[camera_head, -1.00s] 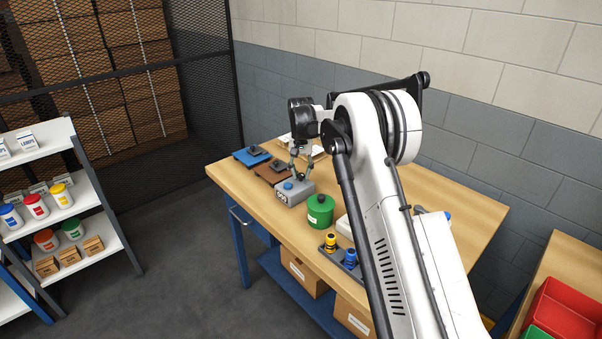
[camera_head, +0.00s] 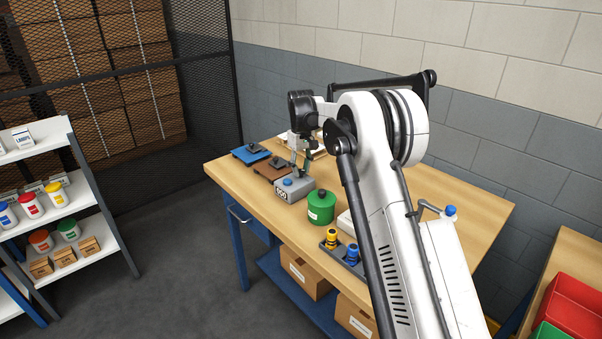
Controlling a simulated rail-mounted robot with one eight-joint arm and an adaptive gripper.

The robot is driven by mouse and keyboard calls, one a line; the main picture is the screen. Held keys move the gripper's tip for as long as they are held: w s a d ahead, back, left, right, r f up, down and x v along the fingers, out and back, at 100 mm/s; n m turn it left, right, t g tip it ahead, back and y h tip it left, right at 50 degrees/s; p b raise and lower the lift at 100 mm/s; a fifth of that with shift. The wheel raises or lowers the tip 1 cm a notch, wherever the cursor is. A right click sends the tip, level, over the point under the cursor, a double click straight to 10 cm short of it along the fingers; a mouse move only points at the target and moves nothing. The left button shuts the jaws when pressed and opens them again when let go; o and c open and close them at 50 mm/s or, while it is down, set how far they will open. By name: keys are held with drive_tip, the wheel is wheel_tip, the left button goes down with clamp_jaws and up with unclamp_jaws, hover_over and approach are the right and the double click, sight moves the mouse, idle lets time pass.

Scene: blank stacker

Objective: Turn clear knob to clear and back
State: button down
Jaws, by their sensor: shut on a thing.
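A small grey counter box (camera_head: 294,194) with a number display on its front and a blue button (camera_head: 287,183) on top stands on the wooden workbench. My gripper (camera_head: 300,170) reaches down from my wrist to the back of the box, behind the blue button. Its fingers are closed at the box. The clear knob is too small and too hidden by the fingers to make out, and its angle cannot be told. The digits are too small to read surely.
A green canister (camera_head: 321,207) stands right of the counter box. A tray with yellow and blue knobbed pieces (camera_head: 331,239) is nearer. Blue (camera_head: 250,155) and brown (camera_head: 271,169) stamp-like blocks lie behind left. A white shelf (camera_head: 70,199) with jars stands left.

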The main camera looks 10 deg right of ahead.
sight(301, 170)
drive_tip(key=n+b, duration=0.2)
drive_tip(key=n, duration=0.3)
drive_tip(key=shift+n, duration=0.3)
drive_tip(key=n, duration=0.4)
drive_tip(key=shift+n+b, duration=0.4)
drive_tip(key=c, duration=1.5)
unclamp_jaws()
wheel_tip(301, 170, up, 12)
drive_tip(key=shift+r, duration=0.1)
